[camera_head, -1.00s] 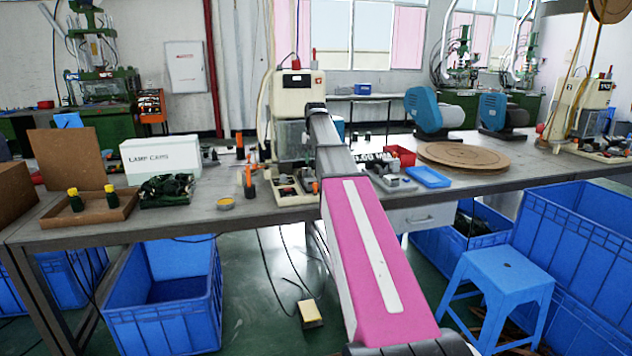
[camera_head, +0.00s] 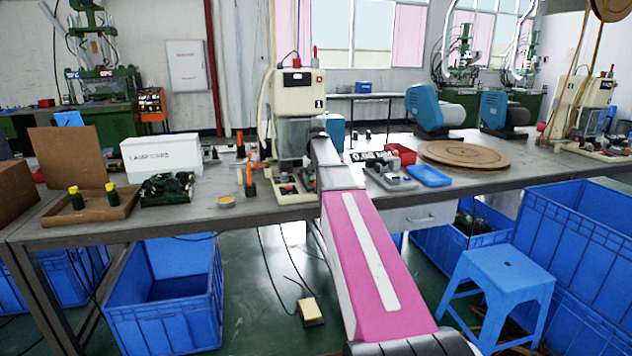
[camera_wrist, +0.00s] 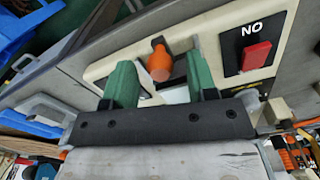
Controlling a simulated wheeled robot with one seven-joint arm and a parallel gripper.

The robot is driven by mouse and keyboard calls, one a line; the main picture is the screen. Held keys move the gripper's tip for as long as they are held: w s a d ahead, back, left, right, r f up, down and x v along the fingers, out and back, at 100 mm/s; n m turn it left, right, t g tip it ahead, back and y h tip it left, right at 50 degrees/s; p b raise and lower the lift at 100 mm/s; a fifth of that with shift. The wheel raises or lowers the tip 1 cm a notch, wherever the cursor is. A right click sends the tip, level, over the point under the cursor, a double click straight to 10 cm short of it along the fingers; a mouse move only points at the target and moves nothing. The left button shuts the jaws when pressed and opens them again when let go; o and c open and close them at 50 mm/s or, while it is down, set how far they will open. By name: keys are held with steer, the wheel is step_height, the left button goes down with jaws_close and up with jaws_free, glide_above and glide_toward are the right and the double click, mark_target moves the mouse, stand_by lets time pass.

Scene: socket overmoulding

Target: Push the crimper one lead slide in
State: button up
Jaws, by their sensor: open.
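Crimper one (camera_head: 300,92), a cream machine marked "1", stands on the bench in the head view. My arm reaches to its front right side and covers part of its base; my gripper is not clearly seen there. In the wrist view my gripper (camera_wrist: 158,76) has two green fingers, spread apart. An orange knob (camera_wrist: 159,62) on a dark mount shows between and just beyond the fingertips; it looks like the lead slide's handle. I cannot tell whether a finger touches it. The crimper's cream base plate (camera_wrist: 222,35) lies behind it. The gripper's dark palm hides what is below.
A red switch (camera_wrist: 256,56) marked "NO" sits right of the fingers. In the head view, an orange-handled tool (camera_head: 250,180) stands left of the crimper's base. Grey fixtures (camera_head: 390,175) and a blue tray (camera_head: 428,176) lie right of my arm.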

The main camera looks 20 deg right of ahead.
jaws_close()
steer(key=w, duration=1)
steer(key=shift+w, duration=0.25)
jaws_free()
steer(key=shift+w, duration=0.1)
step_height(320, 180, up, 11)
stand_by(0.5)
steer(key=shift+s+f, duration=0.15)
steer(key=shift+s, duration=0.05)
